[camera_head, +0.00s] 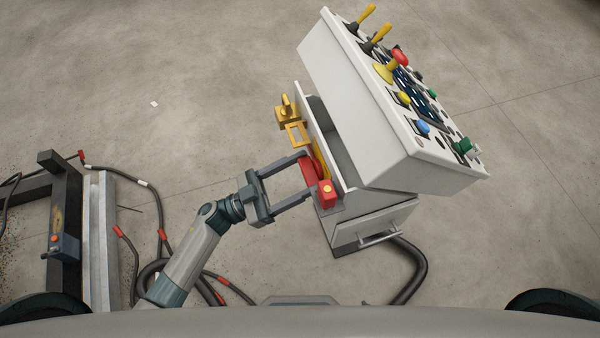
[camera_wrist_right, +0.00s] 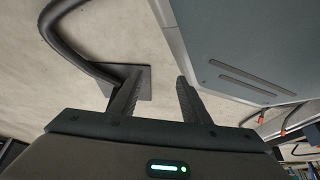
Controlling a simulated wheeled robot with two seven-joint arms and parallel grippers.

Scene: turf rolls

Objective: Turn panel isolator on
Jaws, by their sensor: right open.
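The control panel (camera_head: 345,95) is a pale cabinet with a tilted top full of switches, right of centre in the head view. On its left side sits a red isolator handle (camera_head: 309,172) with a yellow spot, over a yellow plate. My left gripper (camera_head: 309,176) reaches it from the left, fingers spread wide, tips at the red handle's two ends. Whether they press on it cannot be told. My right gripper (camera_wrist_right: 158,88) shows in the right wrist view, open and empty, above the floor. It is not seen in the head view.
A yellow bracket (camera_head: 293,122) sits above the red handle on the panel's side. A black hose (camera_head: 412,270) runs from the panel's base. Cables with red ends (camera_head: 162,240) and a metal frame (camera_head: 98,240) lie at the left.

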